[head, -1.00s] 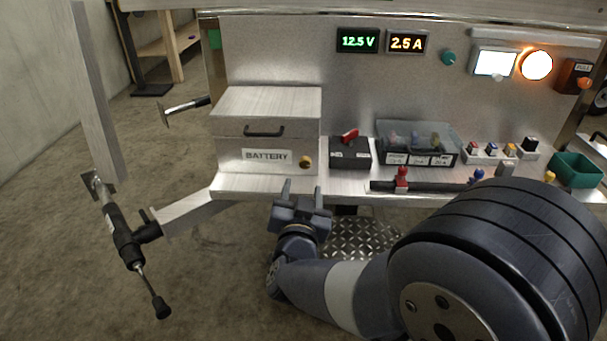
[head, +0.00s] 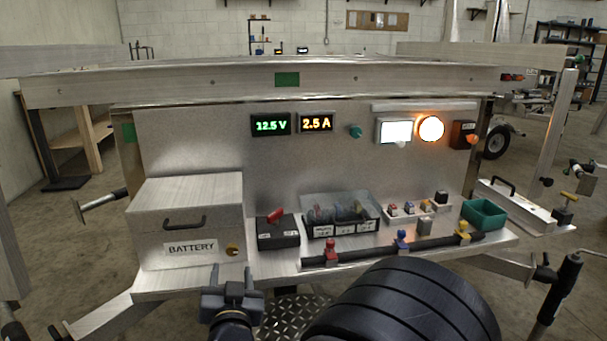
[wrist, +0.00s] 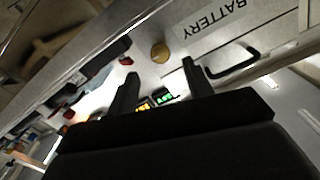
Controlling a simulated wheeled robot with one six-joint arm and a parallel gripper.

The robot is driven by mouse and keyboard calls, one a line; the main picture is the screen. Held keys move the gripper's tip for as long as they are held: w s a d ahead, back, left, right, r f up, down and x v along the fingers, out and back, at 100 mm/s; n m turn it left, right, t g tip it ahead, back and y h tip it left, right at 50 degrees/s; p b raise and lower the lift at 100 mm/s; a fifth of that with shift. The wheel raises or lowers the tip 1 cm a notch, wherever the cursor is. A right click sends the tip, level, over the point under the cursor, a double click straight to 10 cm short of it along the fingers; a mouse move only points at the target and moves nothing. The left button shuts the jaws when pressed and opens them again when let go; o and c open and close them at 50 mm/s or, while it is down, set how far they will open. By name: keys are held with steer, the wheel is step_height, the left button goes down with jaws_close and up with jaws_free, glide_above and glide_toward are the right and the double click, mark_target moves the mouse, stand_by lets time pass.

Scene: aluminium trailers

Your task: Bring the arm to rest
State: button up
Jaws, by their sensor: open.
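My gripper (head: 232,281) is open and empty in the head view, low in front of the shelf's front edge, below the battery box. Its two fingers point up, apart from each other. In the wrist view my gripper (wrist: 158,85) shows as two dark fingers with a gap between them. Part of my arm fills the bottom of the head view and hides some of the shelf's front. The aluminium battery box (head: 188,226) stands shut on the left of the shelf. It also shows tilted in the wrist view (wrist: 180,60).
The shelf (head: 275,265) holds a black switch box with a red knob (head: 277,230), a compartment tray (head: 340,222), a dark bar with coloured clamps (head: 385,248) and a green bin (head: 484,214). A chequered step plate (head: 290,315) lies below. Open floor lies at left.

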mark_target(232, 254)
steer(key=x, duration=0.6)
steer(key=shift+w+b, duration=0.15)
steer(key=shift+b, duration=0.15)
steer(key=shift+r+n+p, duration=0.15)
steer(key=shift+n+p, duration=0.25)
steer(key=shift+p, duration=0.05)
steer(key=shift+n+p, duration=0.35)
steer(key=shift+n, duration=0.35)
steer(key=shift+b, duration=0.3)
